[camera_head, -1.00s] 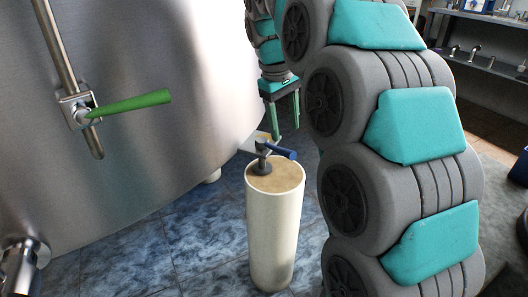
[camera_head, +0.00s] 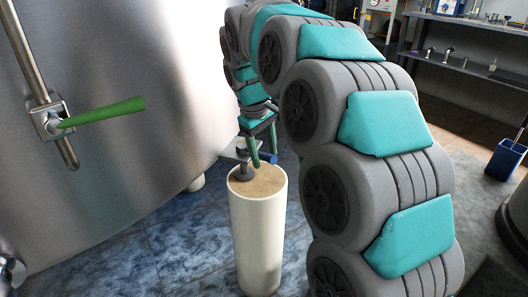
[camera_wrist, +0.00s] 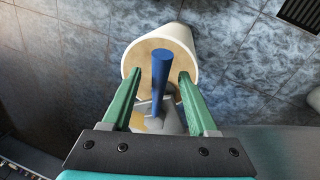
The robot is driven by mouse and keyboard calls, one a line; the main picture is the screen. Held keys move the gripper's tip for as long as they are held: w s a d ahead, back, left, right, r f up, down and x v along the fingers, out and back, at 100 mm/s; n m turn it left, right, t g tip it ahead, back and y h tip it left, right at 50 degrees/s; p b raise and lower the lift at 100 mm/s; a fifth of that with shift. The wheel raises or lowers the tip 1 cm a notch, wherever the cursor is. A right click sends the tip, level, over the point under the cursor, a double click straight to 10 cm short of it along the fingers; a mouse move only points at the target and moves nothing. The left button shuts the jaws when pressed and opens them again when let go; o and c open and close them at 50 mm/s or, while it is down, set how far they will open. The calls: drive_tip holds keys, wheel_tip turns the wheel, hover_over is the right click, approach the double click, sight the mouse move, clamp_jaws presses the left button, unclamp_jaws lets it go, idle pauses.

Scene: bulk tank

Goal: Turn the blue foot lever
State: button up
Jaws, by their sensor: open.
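The blue foot lever (camera_wrist: 161,75) sits on top of a white cylindrical post with a tan top. My gripper (camera_wrist: 153,78) is open, with one green finger on each side of the lever and a gap to each in the wrist view. In the head view, my gripper (camera_head: 262,163) is low at the post's top; whether it touches the lever I cannot tell. The lever's grey mount (camera_head: 243,170) stands on the post top.
The white post (camera_head: 258,235) stands on a blue tiled floor. A large steel tank (camera_head: 120,180) with a green lever (camera_head: 105,112) fills the left. Shelves with taps (camera_head: 465,68) and a blue bucket (camera_head: 505,160) are at the right.

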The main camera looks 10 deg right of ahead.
clamp_jaws()
idle(0.4)
idle(1.0)
